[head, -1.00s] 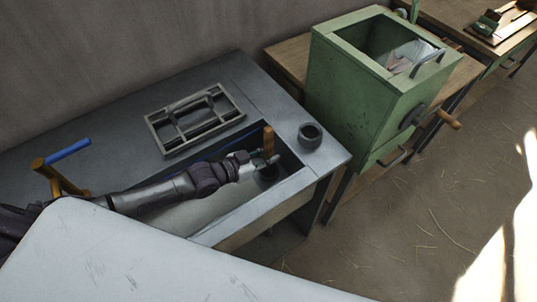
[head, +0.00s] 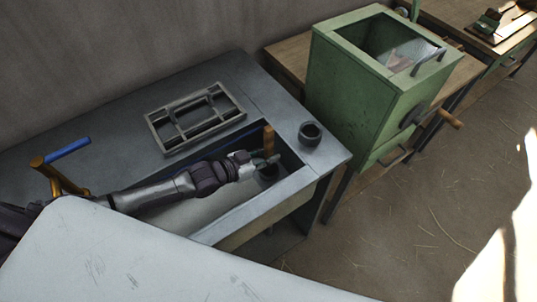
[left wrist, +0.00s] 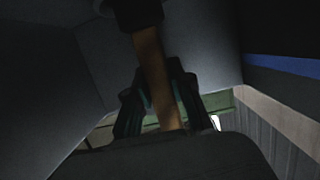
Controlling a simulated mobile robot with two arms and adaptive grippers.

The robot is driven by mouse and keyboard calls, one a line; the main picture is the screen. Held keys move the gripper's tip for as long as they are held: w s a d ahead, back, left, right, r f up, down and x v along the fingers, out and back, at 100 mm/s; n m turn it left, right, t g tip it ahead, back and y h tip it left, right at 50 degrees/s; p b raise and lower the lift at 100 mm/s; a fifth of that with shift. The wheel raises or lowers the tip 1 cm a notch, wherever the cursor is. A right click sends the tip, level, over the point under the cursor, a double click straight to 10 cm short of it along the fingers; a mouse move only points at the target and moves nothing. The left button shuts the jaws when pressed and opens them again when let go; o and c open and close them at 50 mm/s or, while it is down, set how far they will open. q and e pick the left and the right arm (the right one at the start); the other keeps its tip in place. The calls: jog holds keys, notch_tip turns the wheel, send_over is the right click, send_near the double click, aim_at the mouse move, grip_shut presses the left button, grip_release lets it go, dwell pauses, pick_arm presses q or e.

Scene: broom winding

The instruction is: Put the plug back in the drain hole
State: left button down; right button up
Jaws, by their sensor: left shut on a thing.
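The plug has an upright wooden handle (head: 268,138) that stands up out of the sunken basin in the grey bench (head: 310,177). My left gripper (head: 262,164) reaches over the basin from the left and is shut on the handle near the basin's right end. A dark round part (head: 268,174) shows just below the fingers. In the left wrist view, the handle (left wrist: 155,75) runs between the fingers (left wrist: 160,95) to a dark block (left wrist: 138,14). I cannot make out the drain hole or whether the plug is seated in it. My right gripper is not in view.
A dark cup (head: 310,134) stands on the bench right of the basin. A metal frame (head: 195,118) lies behind the basin. A blue-handled crank (head: 68,149) is at the left. A green box (head: 360,95) stands beyond the bench's right end. The basin walls are close around the gripper.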

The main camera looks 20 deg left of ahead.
pick_arm(q)
jog(key=shift+f, duration=0.35)
jog(key=c, duration=1.3)
grip_release()
jog(key=shift+s+a+r+p, duration=0.3)
jog(key=shift+s+a+p, duration=0.05)
jog(key=shift+s, duration=0.15)
jog(key=p+v, duration=0.5)
jog(key=v, duration=0.4)
jog(key=shift+s+a, duration=0.25)
